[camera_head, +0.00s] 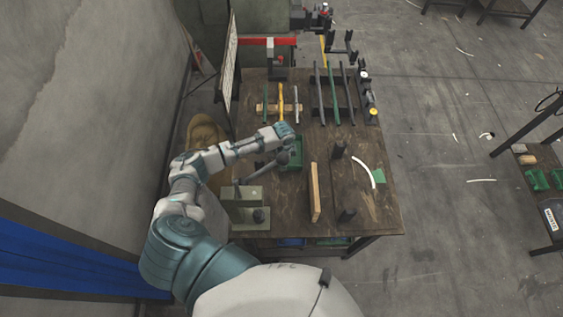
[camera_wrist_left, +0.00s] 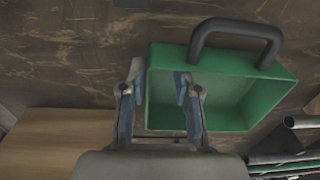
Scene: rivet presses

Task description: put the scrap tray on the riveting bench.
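The scrap tray is a green open box (camera_head: 293,153) with a black arched handle, on or just over the dark wooden top of the riveting bench (camera_head: 285,225). In the left wrist view the tray (camera_wrist_left: 230,98) is close and its inside looks empty. My left gripper (camera_head: 284,134) is at the tray. In the wrist view its two blue-padded fingers (camera_wrist_left: 160,105) stand apart, one outside the tray's left wall and one over its inside. I see a gap between them and no clear grip on the wall. My right gripper is not in view.
A green lever press (camera_head: 245,205) stands at the bench's near left. A wooden bar (camera_head: 315,192), dark posts and a white curved strip (camera_head: 364,171) are right of the tray. Tool racks (camera_head: 330,95) fill the far end. Another table (camera_head: 540,180) is far right.

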